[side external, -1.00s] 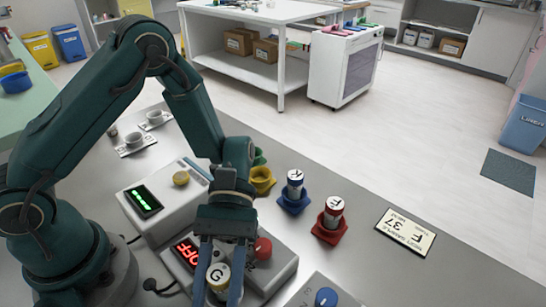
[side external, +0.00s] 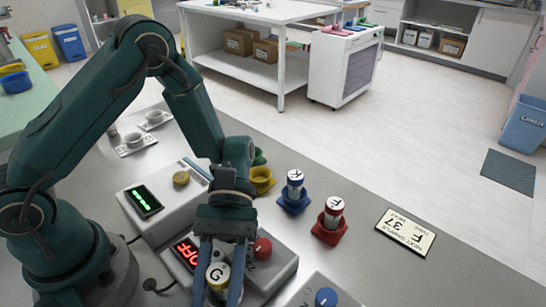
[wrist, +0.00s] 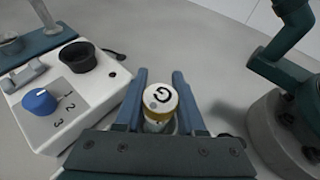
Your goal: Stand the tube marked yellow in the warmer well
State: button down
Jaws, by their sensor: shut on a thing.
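A white-topped tube (side external: 218,274) marked G, with a yellow band, is between the fingers of my gripper (side external: 218,290). It also shows in the wrist view (wrist: 160,99), where my gripper (wrist: 158,98) is shut on it, with its cap facing the camera. Its lower end is hidden. In the wrist view a white unit (wrist: 100,100) with a blue knob (wrist: 39,102) marked 1, 2, 3 has a black round well (wrist: 76,57); the well looks empty and is apart from the tube. I cannot tell for certain that this unit is the warmer.
A red-knobbed unit (side external: 279,262) reading OFF is behind my gripper. A unit with a green display (side external: 145,200) stands behind it. Tubes stand in a blue holder (side external: 294,207) and a red holder (side external: 329,235); a yellow holder (side external: 262,182) looks empty. A sample card (side external: 405,233) lies right.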

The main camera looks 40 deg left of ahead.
jog(key=shift+f, duration=0.5)
jog(key=shift+c, duration=2.2)
grip_release()
jog(key=shift+o, duration=0.4)
jog(key=shift+o, duration=1.2)
jog(key=shift+r, duration=3)
